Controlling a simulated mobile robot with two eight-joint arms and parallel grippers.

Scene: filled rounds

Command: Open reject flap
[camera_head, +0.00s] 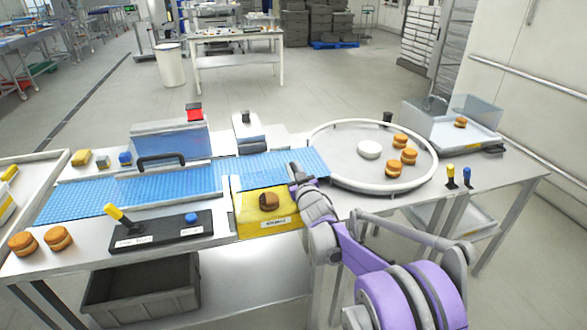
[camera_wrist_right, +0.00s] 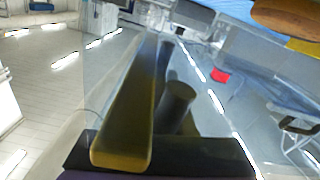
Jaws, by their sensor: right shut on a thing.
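A yellow reject box (camera_head: 250,226) with a white label sits at the front of the line, between the blue belt and the round table. A filled round (camera_head: 269,202) shows at it. My right gripper (camera_head: 297,176) is just right of the box, at the front edge of the blue belt section. In the wrist view it is shut on a dark, round handle (camera_wrist_right: 176,105), seemingly the reject flap's; a see-through panel shows around it. The flap's angle is unclear. A round (camera_wrist_right: 290,16) is at that view's top right. My left gripper is not in view.
A white turntable (camera_head: 345,185) with several rounds and a white disc stands right of the belt. A control box (camera_head: 160,233) with a yellow lever and blue button lies left of the yellow box. A clear bin (camera_head: 450,130) stands at the far right.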

